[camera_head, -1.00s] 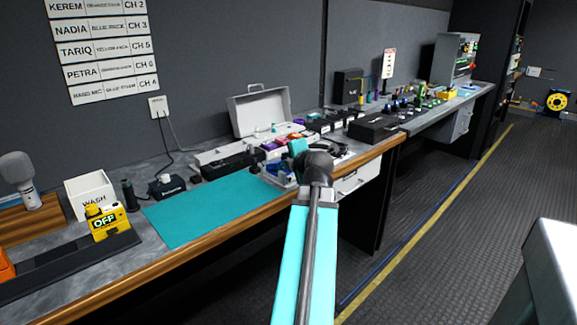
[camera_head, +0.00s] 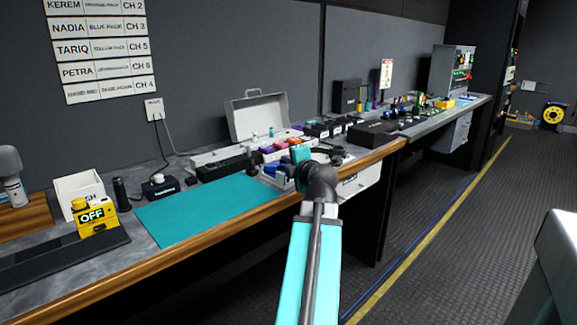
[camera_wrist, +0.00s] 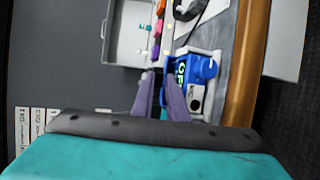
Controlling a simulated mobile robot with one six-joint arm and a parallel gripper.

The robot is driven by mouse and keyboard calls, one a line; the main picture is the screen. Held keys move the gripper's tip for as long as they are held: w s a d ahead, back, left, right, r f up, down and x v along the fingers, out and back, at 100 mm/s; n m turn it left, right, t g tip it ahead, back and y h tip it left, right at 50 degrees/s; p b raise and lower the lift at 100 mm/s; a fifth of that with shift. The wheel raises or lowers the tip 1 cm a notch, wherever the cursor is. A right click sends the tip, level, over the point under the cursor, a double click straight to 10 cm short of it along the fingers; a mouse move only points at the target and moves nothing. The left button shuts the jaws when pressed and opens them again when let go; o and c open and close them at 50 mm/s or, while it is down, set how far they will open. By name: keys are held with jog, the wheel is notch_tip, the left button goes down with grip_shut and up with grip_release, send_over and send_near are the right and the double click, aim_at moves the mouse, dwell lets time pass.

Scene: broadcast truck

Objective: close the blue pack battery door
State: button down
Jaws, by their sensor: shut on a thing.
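The blue pack (camera_wrist: 203,68), with a green-lettered display on its left side, lies in a pale tray or holder (camera_wrist: 216,97) in the wrist view. It also shows in the head view as a small blue shape (camera_head: 283,171) on the bench, just left of my gripper and partly hidden. My gripper (camera_wrist: 162,78) has its two grey-purple fingers close together beside the display side of the pack.
A teal mat (camera_head: 198,208) lies left of the pack, with a yellow OFF pack (camera_head: 95,215) beyond it. An open grey case (camera_head: 258,117) stands behind. Coloured items and black boxes (camera_head: 372,132) crowd the bench. The wooden front edge (camera_head: 200,254) runs close to the pack.

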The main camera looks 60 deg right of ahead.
jog(key=c, duration=1.8)
grip_release()
jog(key=shift+f, duration=0.1)
jog(key=shift+a, duration=0.15)
